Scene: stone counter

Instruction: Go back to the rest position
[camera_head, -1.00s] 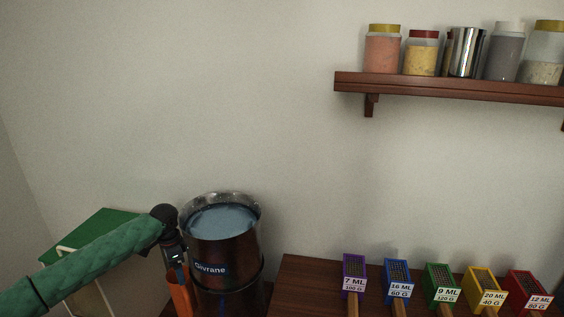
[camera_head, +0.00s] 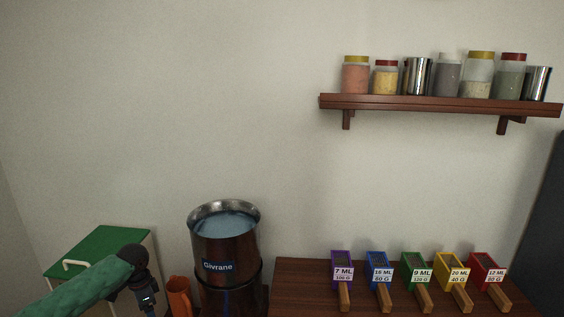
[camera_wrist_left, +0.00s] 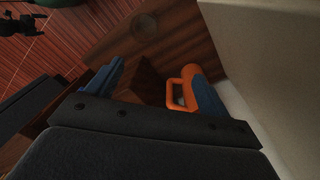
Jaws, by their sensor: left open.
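My left arm is green and comes in from the lower left of the head view. Its gripper (camera_head: 148,303) is left of an orange jug (camera_head: 178,296), low in the picture, with the fingertips near or past the bottom edge. In the left wrist view the two blue fingers of the gripper (camera_wrist_left: 160,86) are spread apart. The orange jug with its handle (camera_wrist_left: 174,94) shows there beyond the right finger, partly hidden by it. I see nothing held. My right gripper is in neither view.
A dark metal vessel labelled Givrane (camera_head: 228,248) holds bluish content, right of the jug. Several coloured labelled scoops, such as the purple one (camera_head: 341,262), lie on a wooden surface (camera_head: 295,285). A green-topped cabinet (camera_head: 105,243) is behind my arm. A wall shelf (camera_head: 440,104) carries jars.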

